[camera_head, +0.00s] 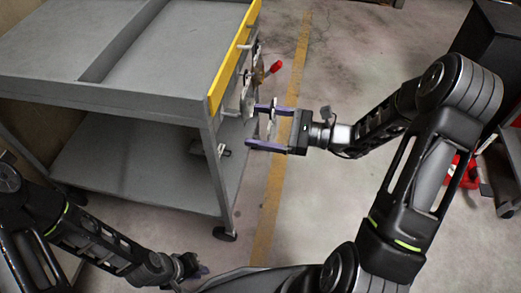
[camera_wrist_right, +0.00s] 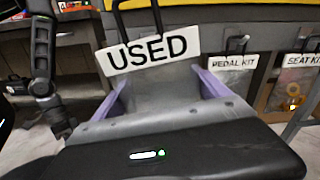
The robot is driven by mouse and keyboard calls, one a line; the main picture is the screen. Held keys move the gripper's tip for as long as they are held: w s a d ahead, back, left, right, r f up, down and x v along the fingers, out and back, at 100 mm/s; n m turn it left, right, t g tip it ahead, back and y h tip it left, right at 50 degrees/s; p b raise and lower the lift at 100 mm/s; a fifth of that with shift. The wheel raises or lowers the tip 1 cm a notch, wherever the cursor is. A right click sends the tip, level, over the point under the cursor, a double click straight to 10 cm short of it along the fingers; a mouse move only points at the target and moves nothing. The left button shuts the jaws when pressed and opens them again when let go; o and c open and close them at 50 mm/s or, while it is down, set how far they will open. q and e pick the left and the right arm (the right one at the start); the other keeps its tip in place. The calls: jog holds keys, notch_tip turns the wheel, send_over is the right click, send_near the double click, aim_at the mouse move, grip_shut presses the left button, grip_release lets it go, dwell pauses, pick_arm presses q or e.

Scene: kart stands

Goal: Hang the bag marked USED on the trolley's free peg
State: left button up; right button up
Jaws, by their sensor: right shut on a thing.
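The bag marked USED shows in the right wrist view as a white label (camera_wrist_right: 147,53) below a black handle loop. My right gripper (camera_head: 254,125), with purple fingers, is shut on this bag, seen edge-on as a thin pale shape (camera_head: 271,124) in the head view. The grey trolley (camera_head: 130,95) has a yellow rail (camera_head: 228,68) along its right end, with small pegs. The gripper is beside this end, below the rail. I cannot tell which peg is free, or whether the handle touches one. My left gripper (camera_head: 195,268) is low at the bottom, its fingers unclear.
In the right wrist view, bags marked PEDAL KIT (camera_wrist_right: 233,62) and SEAT KIT (camera_wrist_right: 303,60) hang along the rail. A red-handled item (camera_head: 274,67) sticks out from the trolley's end.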

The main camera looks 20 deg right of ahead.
pick_arm(q)
notch_tip(320, 180, down, 4)
jog(key=shift+r+b, duration=0.1)
jog(key=shift+b, duration=0.85)
pick_arm(e)
notch_tip(320, 180, down, 3)
jog(key=shift+w+r+n, duration=0.15)
jog(key=shift+r+n, duration=0.05)
jog(key=shift+n, duration=0.1)
pick_arm(q)
jog(key=shift+r, duration=0.1)
pick_arm(e)
jog(key=shift+w+a, duration=0.1)
jog(key=shift+a, duration=0.05)
pick_arm(q)
jog(key=shift+w+a+f+b, duration=0.15)
jog(key=shift+f+b, duration=0.55)
jog(key=shift+f, duration=0.05)
jog(key=shift+w+a+f+b, duration=0.15)
jog(key=shift+f+b, duration=0.55)
jog(key=shift+f, duration=0.05)
pick_arm(e)
jog(key=f+x, duration=0.1)
jog(key=x, duration=0.8)
jog(key=shift+a+f, duration=0.25)
jog(key=shift+w, duration=0.1)
jog(key=o, duration=1.1)
